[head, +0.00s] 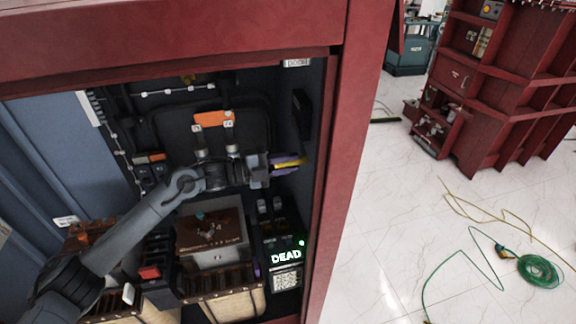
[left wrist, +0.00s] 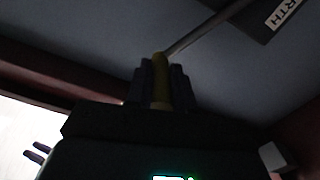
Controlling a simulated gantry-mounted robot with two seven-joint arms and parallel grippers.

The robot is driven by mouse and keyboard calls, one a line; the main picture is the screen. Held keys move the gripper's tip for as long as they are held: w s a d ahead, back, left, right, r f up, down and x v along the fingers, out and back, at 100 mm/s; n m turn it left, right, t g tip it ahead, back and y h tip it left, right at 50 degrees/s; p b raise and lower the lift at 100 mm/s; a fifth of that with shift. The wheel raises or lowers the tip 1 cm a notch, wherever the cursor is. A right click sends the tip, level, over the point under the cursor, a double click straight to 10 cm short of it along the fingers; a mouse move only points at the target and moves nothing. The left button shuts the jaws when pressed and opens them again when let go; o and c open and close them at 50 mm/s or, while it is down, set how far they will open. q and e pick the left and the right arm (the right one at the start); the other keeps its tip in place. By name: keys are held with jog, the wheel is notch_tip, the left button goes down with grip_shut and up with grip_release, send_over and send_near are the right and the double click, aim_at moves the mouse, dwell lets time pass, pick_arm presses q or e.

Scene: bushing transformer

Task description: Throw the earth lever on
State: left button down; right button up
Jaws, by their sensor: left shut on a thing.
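The earth lever shows in the left wrist view as a yellow grip (left wrist: 160,82) with a grey rod running up and right toward a dark plate lettered "RTH" (left wrist: 283,14), its first letters cut off. In the head view a bit of the yellow grip (head: 290,163) shows inside the red cabinet, near its right wall. My left gripper (head: 286,166) reaches across the cabinet and is shut on this grip, with one finger on each side of it in the left wrist view (left wrist: 161,85). The rod is hidden or too small to make out in the head view. My right gripper does not show.
A "DEAD" display (head: 286,256) glows below the gripper. An orange label (head: 213,119) hangs at the back, and a brown box (head: 211,232) stands below my arm. The red cabinet frame (head: 338,170) edges the opening on the right. Green cable (head: 540,270) lies on the floor outside.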

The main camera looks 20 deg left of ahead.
pick_arm(q)
jog(key=shift+w+a+f+b, duration=0.1)
jog(key=shift+w+f+b, duration=0.1)
jog(key=shift+f, duration=0.15)
jog(key=shift+w+a+f+b, duration=0.1)
jog(key=shift+f+b, duration=0.1)
jog(key=shift+f, duration=0.2)
jog(key=c, duration=1)
grip_release()
jog(key=shift+o, duration=0.2)
jog(key=shift+s, duration=0.1)
jog(key=shift+s+a, duration=0.1)
jog(key=shift+a, duration=0.15)
jog(key=v, duration=1)
jog(key=shift+b, duration=0.4)
jog(key=shift+s, duration=0.1)
